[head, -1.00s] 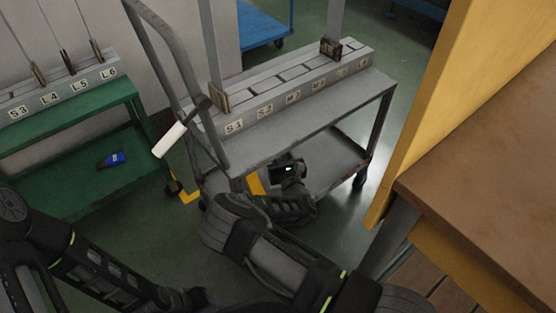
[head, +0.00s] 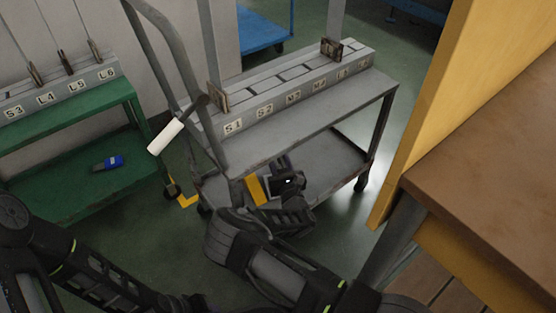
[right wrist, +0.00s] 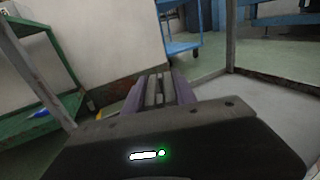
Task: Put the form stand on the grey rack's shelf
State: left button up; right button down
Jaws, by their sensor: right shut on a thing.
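The grey rack (head: 300,122) stands in the middle of the head view, with a slotted top and a lower shelf (head: 338,168). My right gripper (head: 280,164) is low at the rack's near side, by the front edge of the lower shelf. In the right wrist view, its purple-sided fingers (right wrist: 158,92) are shut on a grey slotted piece, seemingly the form stand. Most of that piece is hidden by the gripper body, and whether it touches the shelf cannot be told. My left gripper (head: 198,301) is at the bottom edge; its jaws cannot be made out.
A green rack (head: 70,120) stands at left, with a blue item (head: 113,162) on its lower shelf. A brown-topped table (head: 490,180) and yellow panel (head: 430,110) bound the right. The grey lower shelf's right part is clear.

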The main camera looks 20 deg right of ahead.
jog(key=c, duration=1)
grip_release()
jog(key=shift+f, duration=0.1)
